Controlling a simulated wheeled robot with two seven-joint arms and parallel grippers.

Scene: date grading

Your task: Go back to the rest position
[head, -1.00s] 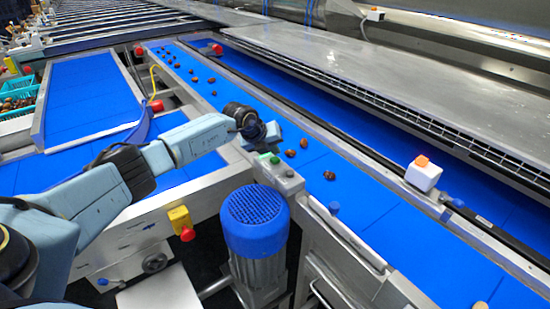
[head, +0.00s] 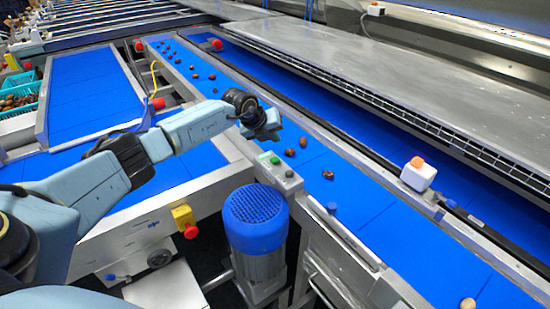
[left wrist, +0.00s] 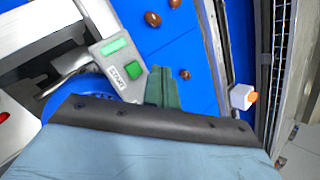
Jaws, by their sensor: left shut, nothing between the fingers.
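My left gripper (head: 272,131) is over the near edge of the long blue belt (head: 370,205) in the head view, just beyond the button box. In the left wrist view its green fingers (left wrist: 163,88) are together with nothing between them. Brown dates lie on the belt; one date (head: 327,175) is to the right of the gripper, with two more (head: 290,152) close by. A pale date (head: 467,304) lies at the bottom right. My right gripper is not in view.
A button box (head: 278,170) and a blue-capped motor (head: 256,220) stand below the gripper. A white box with an orange top (head: 418,175) sits on the rail across the belt. A yellow and red switch (head: 185,222) is on the near frame. Green crates (head: 22,85) stand at far left.

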